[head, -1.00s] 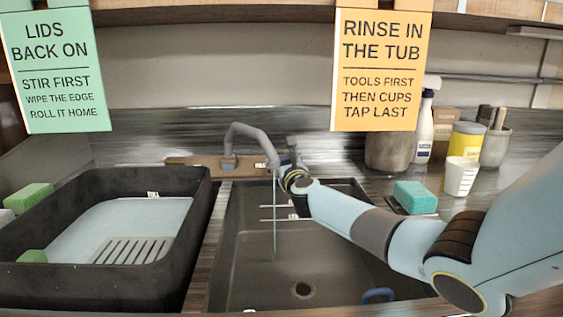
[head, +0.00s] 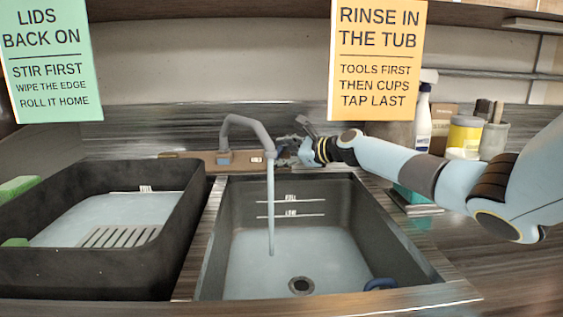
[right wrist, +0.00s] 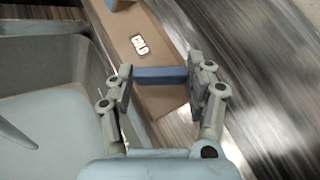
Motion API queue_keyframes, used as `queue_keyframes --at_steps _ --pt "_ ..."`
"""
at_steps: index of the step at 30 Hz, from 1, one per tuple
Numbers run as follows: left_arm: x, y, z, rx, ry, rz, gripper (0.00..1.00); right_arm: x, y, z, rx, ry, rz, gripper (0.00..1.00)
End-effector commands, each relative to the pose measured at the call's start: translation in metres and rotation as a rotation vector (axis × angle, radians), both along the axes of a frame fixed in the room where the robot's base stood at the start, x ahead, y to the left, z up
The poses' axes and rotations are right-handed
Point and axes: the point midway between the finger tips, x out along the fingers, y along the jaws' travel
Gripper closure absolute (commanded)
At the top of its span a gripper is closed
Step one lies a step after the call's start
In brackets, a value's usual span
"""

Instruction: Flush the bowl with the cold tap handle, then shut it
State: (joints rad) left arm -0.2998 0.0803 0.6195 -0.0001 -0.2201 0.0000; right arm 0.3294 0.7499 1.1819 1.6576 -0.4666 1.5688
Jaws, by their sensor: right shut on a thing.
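The grey tap spout (head: 246,122) arches over the sink bowl (head: 330,240). A stream of water (head: 270,210) runs from it into the bowl, where pale bluish water lies over the floor and the drain (head: 301,286) shows. My right gripper (head: 296,150) is at the tap's base, right of the spout. In the right wrist view, the right gripper (right wrist: 160,80) is shut on the blue cold tap handle (right wrist: 160,74), its fingers at either end of it. The handle is mostly hidden by the gripper in the head view. My left gripper is not in view.
A dark tub (head: 180,225) with pale liquid and a slotted grate stands left of the bowl. A teal sponge (head: 415,196), spray bottle (head: 423,120) and yellow-labelled container (head: 465,134) stand on the right, partly behind my right arm. A blue loop (head: 380,284) lies at the bowl's front right.

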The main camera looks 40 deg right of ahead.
Motion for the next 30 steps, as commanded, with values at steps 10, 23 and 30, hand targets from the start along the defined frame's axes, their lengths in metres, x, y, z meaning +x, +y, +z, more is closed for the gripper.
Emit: queue_keyframes --at_steps 10,23,30 --pt "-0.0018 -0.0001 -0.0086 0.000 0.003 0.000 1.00 0.0000 -0.0012 0.0002 -0.045 0.037 0.078 0.78" --pt "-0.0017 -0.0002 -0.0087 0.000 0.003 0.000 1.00 0.0000 -0.0011 0.0010 -0.048 0.040 0.084 0.78" --pt "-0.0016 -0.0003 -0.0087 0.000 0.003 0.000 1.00 0.0000 -0.0011 0.0009 -0.047 0.040 0.084 0.21"
